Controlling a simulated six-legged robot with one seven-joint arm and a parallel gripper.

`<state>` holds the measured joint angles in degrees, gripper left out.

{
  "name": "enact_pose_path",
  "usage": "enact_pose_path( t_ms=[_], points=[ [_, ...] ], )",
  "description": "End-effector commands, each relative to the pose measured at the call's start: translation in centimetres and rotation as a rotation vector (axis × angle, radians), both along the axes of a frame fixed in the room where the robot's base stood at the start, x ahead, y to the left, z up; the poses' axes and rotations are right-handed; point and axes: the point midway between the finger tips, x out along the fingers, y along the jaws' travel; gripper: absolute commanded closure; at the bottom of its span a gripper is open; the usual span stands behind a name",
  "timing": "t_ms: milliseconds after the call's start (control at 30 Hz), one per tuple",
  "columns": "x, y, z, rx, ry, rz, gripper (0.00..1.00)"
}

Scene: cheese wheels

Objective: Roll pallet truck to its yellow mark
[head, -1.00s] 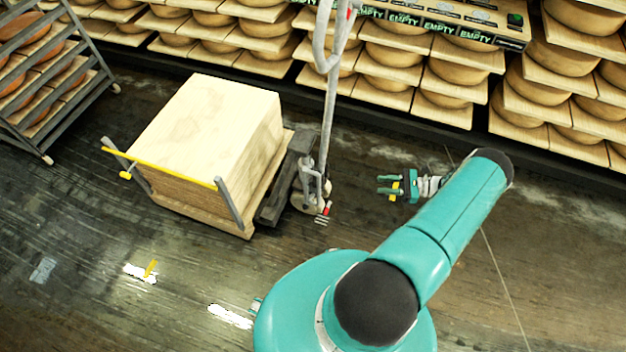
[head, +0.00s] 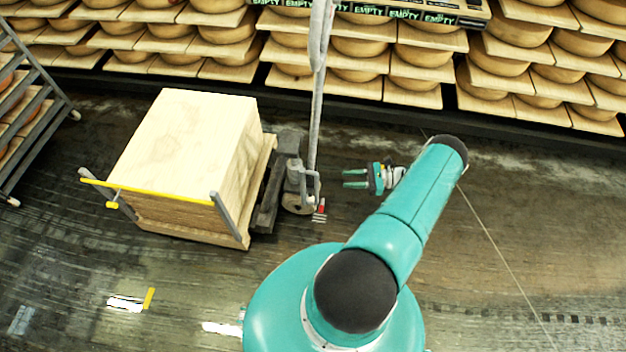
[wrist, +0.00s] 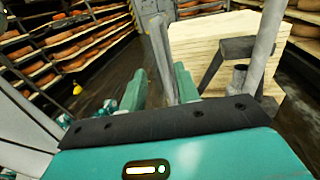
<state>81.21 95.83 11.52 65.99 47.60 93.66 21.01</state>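The pallet truck (head: 300,186) stands in the head view's middle, with its tall grey handle (head: 317,110) upright. It carries a big pale wooden block (head: 185,140) on a pallet. A short yellow strip (head: 149,298) lies on the floor below left of the load. My gripper (head: 345,178) is right of the handle, its two green fingers apart and pointing left. In the wrist view, a grey post (wrist: 160,55) shows between the open fingers (wrist: 160,88); I cannot tell whether they touch it. The load (wrist: 215,45) is behind to the right.
Shelves of cheese wheels (head: 360,70) line the back wall, with EMPTY-labelled boxes (head: 400,12) above. A metal rack (head: 30,120) stands at the left edge. A yellow bar (head: 150,188) crosses the load's front. The dark floor is open in front and right; a thin line (head: 500,250) crosses the right.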

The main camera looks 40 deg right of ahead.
Motion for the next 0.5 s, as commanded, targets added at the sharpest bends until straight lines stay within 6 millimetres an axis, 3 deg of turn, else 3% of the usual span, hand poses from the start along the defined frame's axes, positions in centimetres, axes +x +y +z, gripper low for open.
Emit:
enact_pose_path(
  t_ms=[500],
  points=[
    [6.2,7.3,0.1,-0.001,-0.001,0.002,0.68]
  ],
)
